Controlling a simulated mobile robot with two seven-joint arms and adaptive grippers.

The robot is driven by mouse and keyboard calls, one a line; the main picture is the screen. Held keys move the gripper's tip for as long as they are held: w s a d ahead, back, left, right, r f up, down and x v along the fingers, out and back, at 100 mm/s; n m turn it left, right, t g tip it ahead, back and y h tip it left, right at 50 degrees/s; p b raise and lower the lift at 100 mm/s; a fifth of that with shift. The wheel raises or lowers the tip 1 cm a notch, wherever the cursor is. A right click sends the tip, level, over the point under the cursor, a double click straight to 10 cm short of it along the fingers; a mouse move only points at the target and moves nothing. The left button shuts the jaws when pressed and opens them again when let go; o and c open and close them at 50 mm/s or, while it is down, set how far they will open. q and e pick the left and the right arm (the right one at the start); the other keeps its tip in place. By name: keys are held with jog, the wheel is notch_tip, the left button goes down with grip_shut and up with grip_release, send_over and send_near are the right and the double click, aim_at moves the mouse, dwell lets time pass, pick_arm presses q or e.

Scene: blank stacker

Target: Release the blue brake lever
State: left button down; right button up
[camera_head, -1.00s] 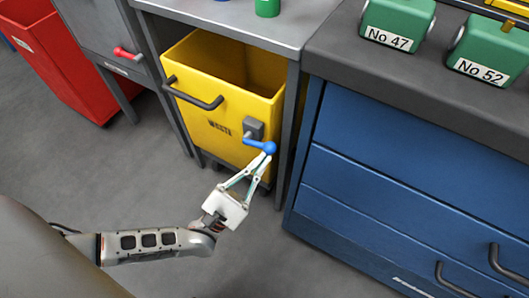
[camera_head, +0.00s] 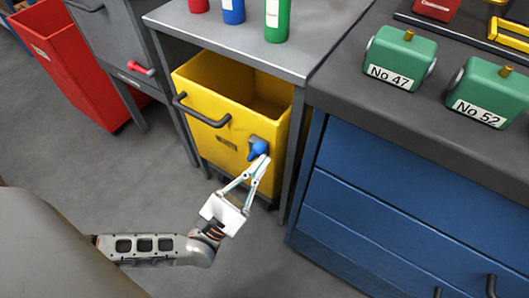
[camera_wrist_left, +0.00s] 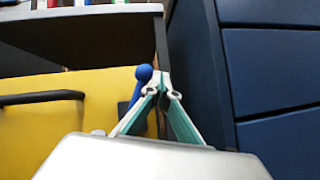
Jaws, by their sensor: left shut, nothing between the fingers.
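The blue brake lever (camera_head: 257,150) is on a grey mount (camera_head: 252,141) on the front of the yellow bin (camera_head: 205,136). In the left wrist view the lever (camera_wrist_left: 143,73) stands steeply, slightly tilted, with its round knob at the top. My left gripper (camera_head: 264,160) is shut and empty, with its fingertips close beside the knob on the right. My right gripper is not in view.
The yellow bin has a dark handle (camera_head: 202,112) and stands under a grey table (camera_head: 225,42) with bottles on top. A blue drawer cabinet (camera_head: 375,185) stands close on the right. A red bin (camera_head: 75,62) is at the left. Floor is free in front.

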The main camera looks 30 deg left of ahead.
pick_arm(q)
jog(key=n+y, duration=0.1)
jog(key=a+r+n+y, duration=0.1)
jog(key=shift+a+n+t, duration=0.1)
jog(key=shift+n+t, duration=0.2)
jog(key=shift+n, duration=0.1)
jog(key=shift+a, duration=0.1)
jog(key=shift+r, duration=0.1)
dwell(0.5)
notch_tip(320, 180, up, 10)
dwell(0.8)
dwell(0.4)
